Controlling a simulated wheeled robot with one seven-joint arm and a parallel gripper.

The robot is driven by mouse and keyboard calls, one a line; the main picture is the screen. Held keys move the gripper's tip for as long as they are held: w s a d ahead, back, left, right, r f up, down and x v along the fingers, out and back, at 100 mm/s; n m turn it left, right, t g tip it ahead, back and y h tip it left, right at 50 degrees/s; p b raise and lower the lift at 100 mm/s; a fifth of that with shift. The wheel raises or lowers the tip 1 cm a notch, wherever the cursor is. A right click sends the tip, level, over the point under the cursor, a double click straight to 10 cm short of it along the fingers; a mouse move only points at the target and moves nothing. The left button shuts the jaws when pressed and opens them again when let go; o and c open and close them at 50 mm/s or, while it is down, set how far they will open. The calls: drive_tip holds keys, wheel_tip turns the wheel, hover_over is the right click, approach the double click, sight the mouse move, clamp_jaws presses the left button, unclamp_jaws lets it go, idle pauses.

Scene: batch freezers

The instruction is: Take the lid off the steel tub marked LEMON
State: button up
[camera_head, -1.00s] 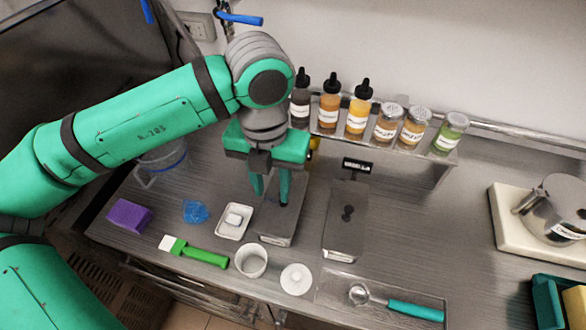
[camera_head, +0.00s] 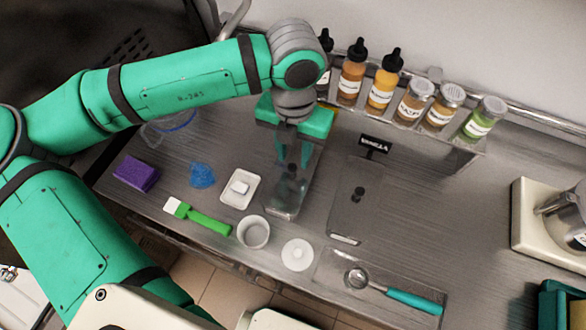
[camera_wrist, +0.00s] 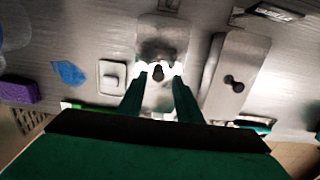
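Two narrow steel tubs with dark-knobbed lids sit side by side in the counter. The left tub's lid (camera_head: 285,203) is below my gripper (camera_head: 292,162); its dark knob (camera_wrist: 157,73) shows between my fingertips in the wrist view. My gripper (camera_wrist: 160,70) is open, with gaps visible on both sides of the knob. Whether the fingers are level with the knob is hard to tell. The right tub's lid (camera_head: 347,205) is in place, and the small black sign behind it (camera_head: 374,143) appears to read VANILLA. I cannot read a LEMON mark; any sign behind the left tub is hidden.
A shelf of bottles and jars (camera_head: 408,102) stands behind. In front are a white dish (camera_head: 240,190), a cup (camera_head: 253,232), a white round lid (camera_head: 297,255), a green brush (camera_head: 205,220) and a teal-handled scoop (camera_head: 400,297).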

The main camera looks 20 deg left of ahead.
sight(292, 167)
drive_tip(key=f, duration=0.4)
drive_tip(key=shift+s+a, duration=0.15)
drive_tip(key=shift+s, duration=0.15)
drive_tip(key=shift+c, duration=0.4)
clamp_jaws()
drive_tip(key=shift+w, duration=0.1)
